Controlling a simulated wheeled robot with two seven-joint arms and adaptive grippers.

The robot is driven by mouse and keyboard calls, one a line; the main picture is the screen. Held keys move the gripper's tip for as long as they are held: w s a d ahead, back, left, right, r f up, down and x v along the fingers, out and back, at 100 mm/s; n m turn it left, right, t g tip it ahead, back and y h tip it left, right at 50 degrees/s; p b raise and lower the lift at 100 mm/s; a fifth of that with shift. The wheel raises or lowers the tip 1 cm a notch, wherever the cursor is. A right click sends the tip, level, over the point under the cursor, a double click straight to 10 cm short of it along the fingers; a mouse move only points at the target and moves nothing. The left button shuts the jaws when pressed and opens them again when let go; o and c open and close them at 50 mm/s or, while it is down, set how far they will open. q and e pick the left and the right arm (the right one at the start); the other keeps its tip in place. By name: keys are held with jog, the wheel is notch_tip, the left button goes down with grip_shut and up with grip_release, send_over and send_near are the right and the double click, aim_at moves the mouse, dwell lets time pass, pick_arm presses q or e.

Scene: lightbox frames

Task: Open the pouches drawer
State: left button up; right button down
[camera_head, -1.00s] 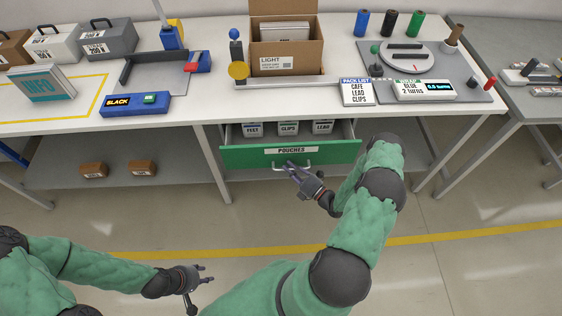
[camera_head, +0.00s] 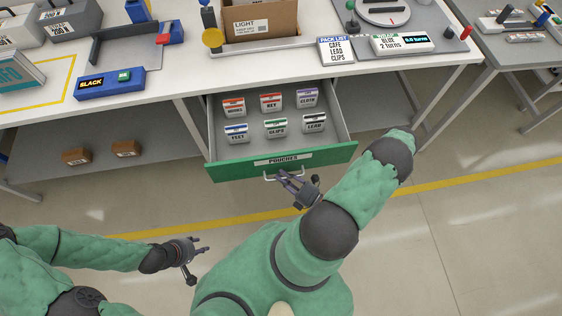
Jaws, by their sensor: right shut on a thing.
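The pouches drawer (camera_head: 230,172) has a green front labelled POUCHES and is pulled well out from under the white table. Its grey inside shows several small labelled pouches in two rows, among them CLIPS (camera_head: 276,128) and LEAD (camera_head: 314,124). The pale handle (camera_head: 270,177) is on the middle of the front. My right gripper (camera_head: 285,177) is shut on this handle, and its fingers partly hide it. My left gripper (camera_head: 207,246) is open and empty, low over the floor, apart from the drawer.
The table (camera_head: 150,100) carries an open LIGHT box (camera_head: 262,24), a PACK LIST sign (camera_head: 336,50) and a blue SLACK device (camera_head: 110,83). Two brown blocks (camera_head: 125,148) lie on the shelf below. The floor in front of the drawer is clear, crossed by a yellow line.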

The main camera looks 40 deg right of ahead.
jog(key=shift+s+a, duration=0.4)
jog(key=shift+s, duration=0.3)
jog(key=shift+s+a, duration=0.45)
jog(key=shift+s, duration=0.25)
jog(key=shift+s+a, duration=0.4)
jog(key=shift+s, duration=0.3)
jog(key=c, duration=1.4)
grip_release()
jog(key=shift+s, duration=0.1)
jog(key=v, duration=1.2)
